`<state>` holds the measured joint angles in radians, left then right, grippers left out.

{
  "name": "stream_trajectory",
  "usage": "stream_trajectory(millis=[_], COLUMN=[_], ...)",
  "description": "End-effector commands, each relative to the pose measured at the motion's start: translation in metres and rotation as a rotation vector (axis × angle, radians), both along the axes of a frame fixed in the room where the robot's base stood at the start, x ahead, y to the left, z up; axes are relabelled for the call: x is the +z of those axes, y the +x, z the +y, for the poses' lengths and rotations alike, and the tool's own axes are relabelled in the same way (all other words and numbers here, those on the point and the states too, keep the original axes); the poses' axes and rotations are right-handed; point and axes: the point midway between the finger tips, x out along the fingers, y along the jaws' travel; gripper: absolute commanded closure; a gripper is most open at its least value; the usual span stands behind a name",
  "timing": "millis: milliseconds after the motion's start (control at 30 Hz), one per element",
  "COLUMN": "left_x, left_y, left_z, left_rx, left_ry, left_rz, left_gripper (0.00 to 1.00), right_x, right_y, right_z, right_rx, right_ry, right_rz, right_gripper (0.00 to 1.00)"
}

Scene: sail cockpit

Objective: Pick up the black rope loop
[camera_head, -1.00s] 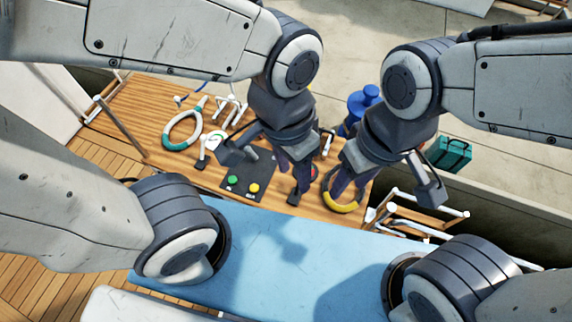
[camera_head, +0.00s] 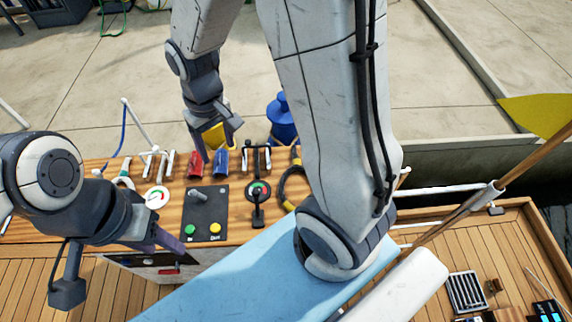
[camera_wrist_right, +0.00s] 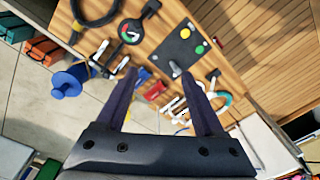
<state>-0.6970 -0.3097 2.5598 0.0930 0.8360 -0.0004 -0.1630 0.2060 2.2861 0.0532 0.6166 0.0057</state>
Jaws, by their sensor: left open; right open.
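The black rope loop (camera_head: 283,186) lies on the wooden table top (camera_head: 258,228), at the right of the controls in the head view. It shows yellow sections there, and my right arm covers its right side. Its dark curve also shows at the top left of the right wrist view (camera_wrist_right: 96,22), cut off by the frame edge. My right gripper (camera_head: 214,152) is open and empty, above the far edge of the table, left of the loop. Its two fingers also show in the right wrist view (camera_wrist_right: 159,76), clear of the loop. My left gripper (camera_head: 168,243) is open, low at the table's near left.
A black panel (camera_head: 207,206) with green and yellow buttons sits mid-table. A blue winch-like object (camera_head: 282,118) stands behind. A light blue cushion (camera_head: 240,275) lies in front.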

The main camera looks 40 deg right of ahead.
Motion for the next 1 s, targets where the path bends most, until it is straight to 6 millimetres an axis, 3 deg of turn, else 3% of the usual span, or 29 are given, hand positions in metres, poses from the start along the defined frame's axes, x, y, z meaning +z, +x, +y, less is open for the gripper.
stream_trajectory(millis=[33,100,200,300,433,600,1000], left_x=[-0.005,-0.007,-0.011,-0.014,-0.017,-0.018,-0.016], left_y=[0.0,0.0,0.0,0.0,0.0,0.0,0.0], left_z=[0.0,0.0,0.0,0.0,0.0,0.0,0.0], left_rx=[0.0,0.0,0.0,0.0,0.0,0.0,0.0], left_ry=[0.0,0.0,0.0,0.0,0.0,0.0,0.0], left_rz=[0.0,0.0,0.0,0.0,0.0,0.0,0.0], left_gripper=[0.5,0.5,0.5,0.5,0.5,0.5,0.5], right_x=[-0.024,-0.051,-0.094,-0.134,-0.176,-0.205,-0.258], right_y=[0.019,0.039,0.056,0.06,0.053,0.042,0.041], right_z=[-0.029,-0.066,-0.123,-0.176,-0.227,-0.259,-0.263], right_rx=[-0.09,-0.192,-0.334,-0.458,-0.577,-0.654,-0.665], right_ry=[-0.006,-0.012,-0.018,-0.022,-0.024,-0.025,-0.026], right_rz=[0.014,0.018,0.026,0.03,0.036,0.039,0.04], right_gripper=[0.3,0.3,0.3,0.3,0.3,0.3,0.3])
